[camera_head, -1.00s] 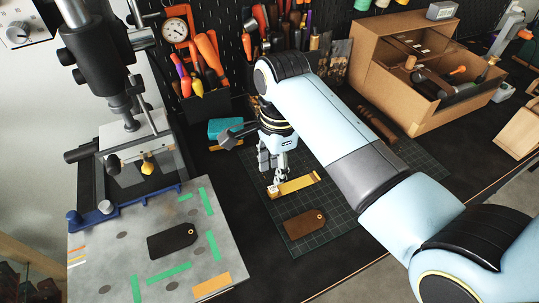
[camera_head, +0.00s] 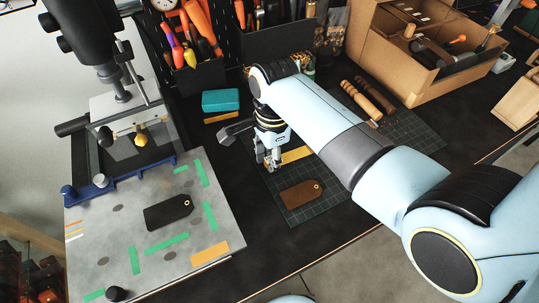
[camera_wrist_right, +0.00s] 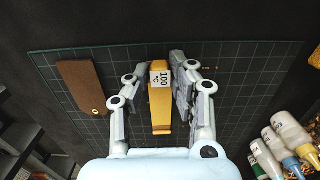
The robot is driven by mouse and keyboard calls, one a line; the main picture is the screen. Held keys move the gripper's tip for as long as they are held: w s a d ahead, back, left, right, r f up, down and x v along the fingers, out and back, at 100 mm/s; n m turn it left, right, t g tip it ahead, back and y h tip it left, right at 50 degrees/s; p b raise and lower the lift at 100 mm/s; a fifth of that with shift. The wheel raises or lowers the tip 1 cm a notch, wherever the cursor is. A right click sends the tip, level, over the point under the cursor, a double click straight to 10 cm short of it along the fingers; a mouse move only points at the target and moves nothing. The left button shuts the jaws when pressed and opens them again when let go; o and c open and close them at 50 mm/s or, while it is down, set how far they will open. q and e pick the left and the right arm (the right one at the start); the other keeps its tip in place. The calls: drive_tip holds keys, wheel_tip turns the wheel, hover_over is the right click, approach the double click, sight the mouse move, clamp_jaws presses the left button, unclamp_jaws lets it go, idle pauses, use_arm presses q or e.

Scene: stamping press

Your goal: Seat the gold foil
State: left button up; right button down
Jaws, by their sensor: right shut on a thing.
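The gold foil (camera_head: 297,154) is a narrow gold strip on the dark cutting mat (camera_head: 335,188), with a white "100 °C" label at its near end. In the right wrist view the foil (camera_wrist_right: 161,112) lies between the fingers. My right gripper (camera_head: 272,165) points down at the labelled end and is shut on it; in the right wrist view its fingers (camera_wrist_right: 160,78) flank the label. The foil is close to the mat; any gap is hidden. The stamping press (camera_head: 120,95) stands at the left over a grey plate (camera_head: 100,235). My left gripper is out of view.
Behind are a teal block (camera_head: 220,100), a tool rack (camera_head: 198,78), wooden-handled tools (camera_head: 368,98) and a cardboard box (camera_head: 385,60).

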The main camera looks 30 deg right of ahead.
drive_tip(key=shift+r+p, duration=0.65)
drive_tip(key=shift+r, duration=1.35)
